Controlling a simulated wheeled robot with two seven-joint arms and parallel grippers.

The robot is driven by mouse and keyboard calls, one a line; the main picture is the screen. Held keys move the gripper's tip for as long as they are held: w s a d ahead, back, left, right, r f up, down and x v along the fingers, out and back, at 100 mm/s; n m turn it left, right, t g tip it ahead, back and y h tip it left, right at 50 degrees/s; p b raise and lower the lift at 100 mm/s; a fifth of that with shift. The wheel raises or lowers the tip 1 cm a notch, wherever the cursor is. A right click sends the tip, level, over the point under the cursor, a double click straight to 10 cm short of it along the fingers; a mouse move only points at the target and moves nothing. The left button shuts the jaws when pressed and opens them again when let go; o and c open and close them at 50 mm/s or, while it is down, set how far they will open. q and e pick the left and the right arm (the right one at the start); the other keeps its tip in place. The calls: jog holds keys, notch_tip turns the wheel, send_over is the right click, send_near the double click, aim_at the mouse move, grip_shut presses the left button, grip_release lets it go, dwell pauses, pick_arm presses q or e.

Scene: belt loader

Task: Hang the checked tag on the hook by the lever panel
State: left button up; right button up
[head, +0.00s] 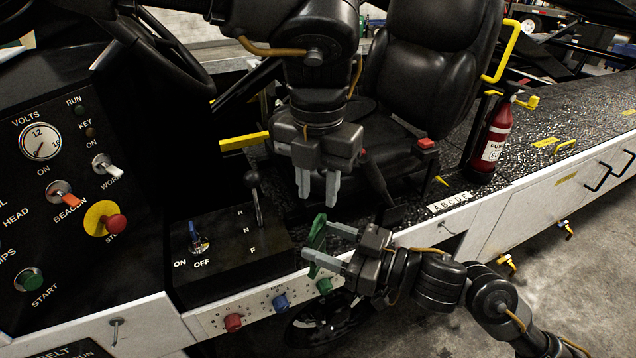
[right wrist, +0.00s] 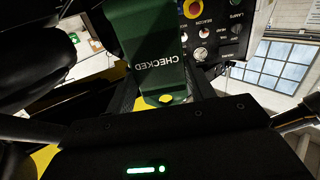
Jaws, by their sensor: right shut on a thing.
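The checked tag (head: 317,230) is a green plate, held by my right gripper (head: 321,242) in front of the lever panel (head: 225,262). In the right wrist view the tag (right wrist: 145,30) shows white "CHECKED" lettering and a hole near its end. My right gripper is shut on it, well clear of any hook. My left gripper (head: 317,192) is open and empty, pointing down just above the tag. A small metal hook (head: 116,325) is on the white strip left of the lever panel.
The lever panel carries a tall black lever (head: 255,195) and a blue switch (head: 195,238). Red, blue and green knobs line the white strip below. A black seat (head: 425,65) is behind. A red extinguisher (head: 492,138) stands at right. Floor is open at lower right.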

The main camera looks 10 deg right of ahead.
aim_at(318, 228)
pick_arm(q)
notch_tip(318, 228, down, 12)
jog(key=shift+r, duration=0.1)
dwell(0.4)
grip_shut()
pick_arm(e)
jog(key=o, duration=1)
jog(key=shift+o, duration=0.2)
